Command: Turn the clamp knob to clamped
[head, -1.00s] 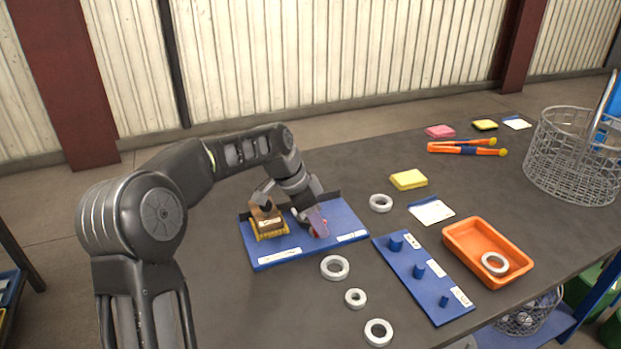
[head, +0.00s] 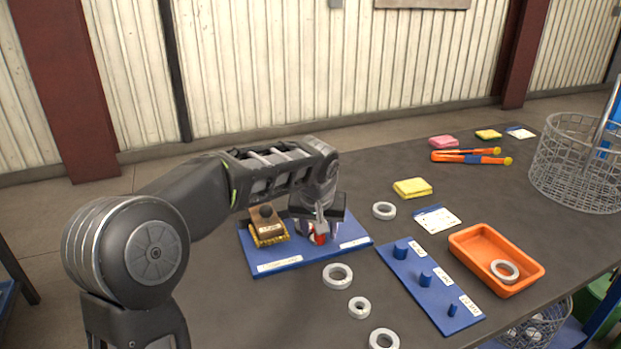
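The clamp fixture is a blue board (head: 290,262) on the dark table, with white labels along its front edge. A brown block with a dark round top (head: 267,222) sits on a yellow base at the board's left. The red clamp knob (head: 320,238) is at the middle of the board, partly hidden by my gripper. My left gripper (head: 318,232) points down over the knob, its fingers at or around it. I cannot tell whether the fingers touch the knob or how far they are closed. My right gripper is out of view.
White rings (head: 338,276) lie in front of the board. A blue peg board (head: 432,288) and an orange tray (head: 497,261) with a ring in it are to the right. A yellow sponge (head: 412,188), orange tongs (head: 470,157) and a wire basket (head: 580,165) stand farther back.

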